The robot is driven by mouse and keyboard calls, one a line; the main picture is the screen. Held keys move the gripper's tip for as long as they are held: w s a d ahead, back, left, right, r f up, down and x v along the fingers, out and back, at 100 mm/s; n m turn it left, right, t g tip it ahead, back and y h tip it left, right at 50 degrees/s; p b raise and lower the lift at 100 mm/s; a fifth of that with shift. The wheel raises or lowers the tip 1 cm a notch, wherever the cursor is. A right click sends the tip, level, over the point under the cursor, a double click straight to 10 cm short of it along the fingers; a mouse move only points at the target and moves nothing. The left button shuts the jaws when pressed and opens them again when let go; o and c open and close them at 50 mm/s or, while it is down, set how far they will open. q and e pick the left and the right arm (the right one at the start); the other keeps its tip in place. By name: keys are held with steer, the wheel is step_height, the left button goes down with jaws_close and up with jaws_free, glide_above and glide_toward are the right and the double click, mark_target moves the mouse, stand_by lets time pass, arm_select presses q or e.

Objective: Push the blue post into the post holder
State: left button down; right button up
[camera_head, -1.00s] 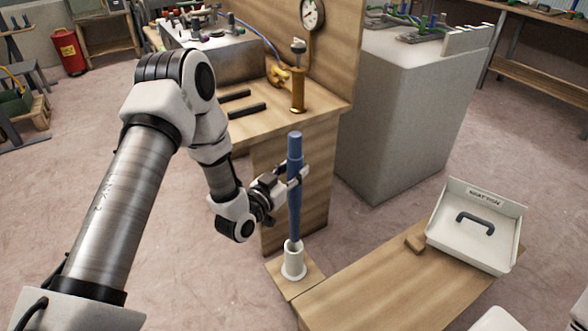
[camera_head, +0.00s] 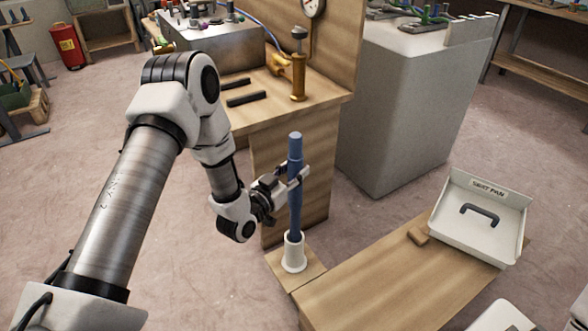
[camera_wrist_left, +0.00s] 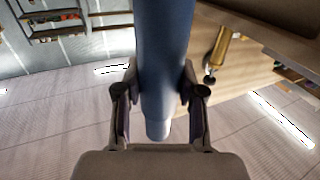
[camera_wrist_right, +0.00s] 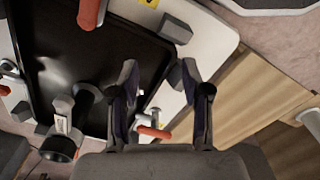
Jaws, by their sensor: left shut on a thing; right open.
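The blue post (camera_head: 295,205) stands upright, with its lower end inside the white post holder (camera_head: 293,253). The holder sits on the left end of a low wooden bench. My left gripper (camera_head: 298,174) is shut on the post at about mid-height. In the left wrist view the post (camera_wrist_left: 164,60) runs between the two fingers (camera_wrist_left: 160,92). How deep the post sits inside the holder is hidden by its wall. My right gripper (camera_wrist_right: 163,92) shows only in its wrist view. It is open and empty, with a black tray and red-handled items beyond it.
A wooden workbench with a brass fitting (camera_head: 299,80) stands close behind the post. A grey cabinet (camera_head: 395,110) is behind right.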

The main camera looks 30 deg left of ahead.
mark_target(291, 207)
arm_select(q)
steer(key=shift+f+b, duration=4.45)
steer(key=shift+f, duration=1.7)
arm_select(e)
steer(key=shift+f, duration=4.6)
arm_select(q)
steer(key=c, duration=0.6)
jaws_free()
steer(key=shift+s+f, duration=0.1)
steer(key=shift+s, duration=0.05)
steer(key=shift+s+a, duration=0.1)
steer(key=shift+s, duration=0.3)
steer(key=s, duration=0.3)
steer(key=s+a, duration=0.1)
steer(key=s, duration=0.6)
steer(key=shift+s+a, duration=0.2)
steer(key=shift+s, duration=0.2)
